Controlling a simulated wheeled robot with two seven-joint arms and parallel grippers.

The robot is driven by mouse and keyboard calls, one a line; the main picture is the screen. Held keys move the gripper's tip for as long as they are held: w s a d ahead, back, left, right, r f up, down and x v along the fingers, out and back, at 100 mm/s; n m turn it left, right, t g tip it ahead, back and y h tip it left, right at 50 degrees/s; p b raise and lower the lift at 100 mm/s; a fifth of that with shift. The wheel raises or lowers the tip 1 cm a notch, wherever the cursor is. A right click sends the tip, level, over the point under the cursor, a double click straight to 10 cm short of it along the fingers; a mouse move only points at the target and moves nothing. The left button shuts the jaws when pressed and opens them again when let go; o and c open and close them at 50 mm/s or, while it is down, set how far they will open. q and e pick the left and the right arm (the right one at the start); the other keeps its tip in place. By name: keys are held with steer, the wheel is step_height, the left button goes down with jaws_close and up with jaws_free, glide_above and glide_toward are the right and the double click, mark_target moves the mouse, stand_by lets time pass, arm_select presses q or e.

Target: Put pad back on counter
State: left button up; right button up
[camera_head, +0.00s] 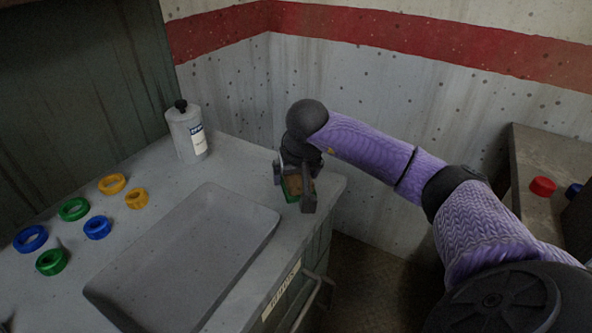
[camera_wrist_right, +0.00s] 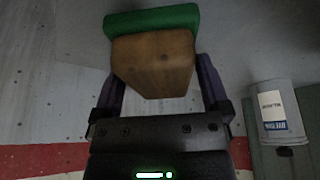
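The pad is a wooden block (camera_wrist_right: 155,62) with a green layer (camera_wrist_right: 150,20) along one side. In the head view its brown wood (camera_head: 293,184) shows between the fingers of my right gripper (camera_head: 295,190), at the far right corner of the grey counter (camera_head: 235,170). In the right wrist view, the gripper's two dark fingers (camera_wrist_right: 160,92) stand on either side of the wood and appear closed on it. The green side faces down toward the counter top. I cannot tell whether it touches the counter. My left gripper is not in view.
A recessed grey basin (camera_head: 190,262) lies in front of the gripper. A grey bottle (camera_head: 187,132) stands at the back left. Several coloured rings, one of them green (camera_head: 74,209), lie on the left. A side bench (camera_head: 550,160) at right holds a red cap (camera_head: 543,186).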

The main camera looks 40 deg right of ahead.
steer(key=shift+r, duration=0.25)
arm_select(q)
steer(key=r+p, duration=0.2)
steer(key=p, duration=0.1)
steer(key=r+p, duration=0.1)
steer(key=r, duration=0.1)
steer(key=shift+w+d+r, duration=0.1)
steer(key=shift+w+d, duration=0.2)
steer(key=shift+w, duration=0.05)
arm_select(e)
steer(key=v, duration=1.2)
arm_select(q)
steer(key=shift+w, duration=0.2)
arm_select(e)
steer(key=shift+f, duration=0.1)
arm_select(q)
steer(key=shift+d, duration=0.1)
